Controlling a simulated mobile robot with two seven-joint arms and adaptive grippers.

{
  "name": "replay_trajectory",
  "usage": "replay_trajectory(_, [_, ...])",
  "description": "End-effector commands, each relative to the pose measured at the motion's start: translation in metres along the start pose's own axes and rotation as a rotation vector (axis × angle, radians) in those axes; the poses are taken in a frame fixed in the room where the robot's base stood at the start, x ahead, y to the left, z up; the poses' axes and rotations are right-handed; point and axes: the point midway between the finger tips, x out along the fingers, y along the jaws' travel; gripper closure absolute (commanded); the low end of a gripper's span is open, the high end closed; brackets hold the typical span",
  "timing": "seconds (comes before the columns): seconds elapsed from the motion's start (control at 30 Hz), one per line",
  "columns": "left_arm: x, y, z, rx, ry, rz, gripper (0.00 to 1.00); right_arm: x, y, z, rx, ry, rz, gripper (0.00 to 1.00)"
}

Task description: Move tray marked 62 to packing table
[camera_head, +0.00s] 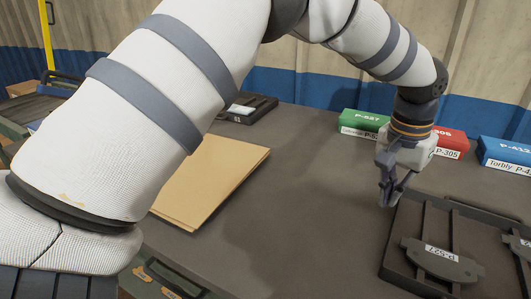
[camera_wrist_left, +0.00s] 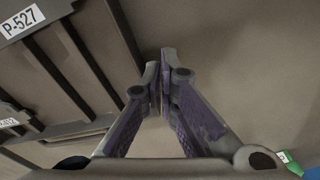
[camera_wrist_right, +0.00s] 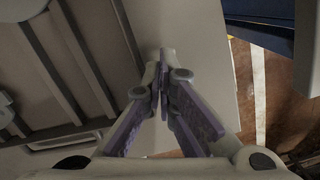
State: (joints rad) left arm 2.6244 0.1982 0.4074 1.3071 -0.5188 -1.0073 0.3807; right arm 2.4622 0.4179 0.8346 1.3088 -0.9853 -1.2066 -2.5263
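A dark tray (camera_head: 397,236) lies at the right of the table in the head view, cut off by the frame edge. It holds grey brake parts (camera_head: 440,262), one labelled P-527. No mark 62 is readable. My left gripper (camera_head: 388,203) points down by its back left corner; the fingertips (camera_wrist_left: 161,62) are together beside the rim, with nothing visible between them. In the right wrist view my right gripper (camera_wrist_right: 160,62) also has its fingertips together, beside the rim of a dark tray (camera_wrist_right: 98,60). Whether this is the same tray is unclear. No packing table is identifiable.
Green (camera_head: 364,122), red (camera_head: 452,141) and blue (camera_head: 506,154) boxes stand along the back. A tan folder (camera_head: 215,175) lies left of the clear middle. A small dark tray (camera_head: 250,108) is behind it. Floor with a white line (camera_wrist_right: 259,90) shows beyond the table edge.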

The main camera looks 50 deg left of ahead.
Motion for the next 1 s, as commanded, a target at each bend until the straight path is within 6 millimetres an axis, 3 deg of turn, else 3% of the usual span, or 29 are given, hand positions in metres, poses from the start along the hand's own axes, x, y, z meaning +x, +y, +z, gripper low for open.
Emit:
replay_trajectory(0.1, [0.0,-0.013,0.001,-0.002,-0.001,-0.003,0.79,0.0,-0.013,0.0,0.005,0.0,-0.003,1.0])
replay_trajectory(0.27, [0.0,-0.015,0.001,-0.003,-0.002,-0.006,0.79,0.001,-0.015,0.0,0.005,0.001,-0.007,1.0])
replay_trajectory(0.37, [0.001,-0.015,0.001,-0.004,-0.003,-0.007,0.79,0.001,-0.016,0.0,0.006,0.002,-0.008,0.8])
replay_trajectory(0.67, [-0.001,-0.016,0.0,-0.005,-0.002,-0.009,0.79,0.001,-0.017,0.0,0.008,0.003,-0.01,0.8])
replay_trajectory(0.77, [-0.016,-0.016,-0.001,-0.007,0.002,-0.01,0.79,0.001,-0.017,0.0,0.008,0.003,-0.01,0.8])
replay_trajectory(1.0, [-0.08,-0.015,-0.001,-0.005,0.003,-0.009,0.79,0.001,-0.017,0.0,0.008,0.003,-0.01,0.8])
